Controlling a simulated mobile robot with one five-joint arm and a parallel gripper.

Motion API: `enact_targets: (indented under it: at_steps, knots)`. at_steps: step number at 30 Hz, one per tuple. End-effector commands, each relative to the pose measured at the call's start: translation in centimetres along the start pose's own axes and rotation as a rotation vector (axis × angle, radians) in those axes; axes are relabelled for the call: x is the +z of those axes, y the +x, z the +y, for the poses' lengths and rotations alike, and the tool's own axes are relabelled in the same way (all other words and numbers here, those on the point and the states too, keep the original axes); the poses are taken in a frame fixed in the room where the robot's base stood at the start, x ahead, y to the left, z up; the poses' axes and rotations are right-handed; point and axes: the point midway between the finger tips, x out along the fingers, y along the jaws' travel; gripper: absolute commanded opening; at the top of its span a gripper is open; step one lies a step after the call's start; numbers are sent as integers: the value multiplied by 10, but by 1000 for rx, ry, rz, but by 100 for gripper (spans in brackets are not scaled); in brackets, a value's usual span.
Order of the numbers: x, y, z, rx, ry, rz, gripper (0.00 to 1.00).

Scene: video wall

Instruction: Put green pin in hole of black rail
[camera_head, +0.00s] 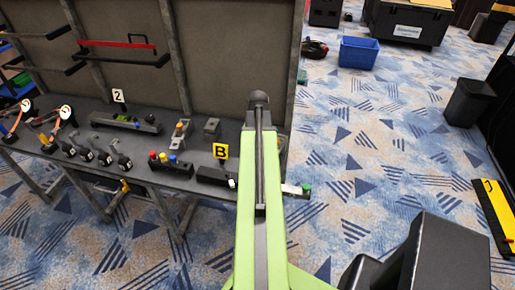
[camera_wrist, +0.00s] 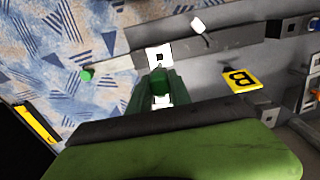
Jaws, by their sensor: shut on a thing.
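In the wrist view my gripper (camera_wrist: 159,80) has its two dark green fingers shut on a green pin (camera_wrist: 158,88), seen from above between them. Just beyond the fingertips is a white plate with a dark square mark (camera_wrist: 159,57); I cannot tell whether this is a hole. The black rail (camera_wrist: 235,38) runs from there to the upper right, with a white pin (camera_wrist: 198,26) on it. In the head view the black rail (camera_head: 211,174) lies at the table's front edge beside the yellow B sign (camera_head: 220,151).
A second black rail (camera_head: 168,168) holds red, yellow and blue pins. Several clamps and gauges stand at the table's left. Open carpet lies to the right, with a blue bin (camera_head: 358,53).

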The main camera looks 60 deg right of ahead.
Motion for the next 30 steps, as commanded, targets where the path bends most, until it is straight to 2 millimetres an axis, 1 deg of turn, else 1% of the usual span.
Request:
enact_targets:
  at_steps: [9, 13, 30]
  knots:
    - [1, 37, -1, 0, -2, 0, 0]
    - [1, 49, -1, 0, -2, 0, 0]
    - [1, 50, -1, 0, -3, 0, 0]
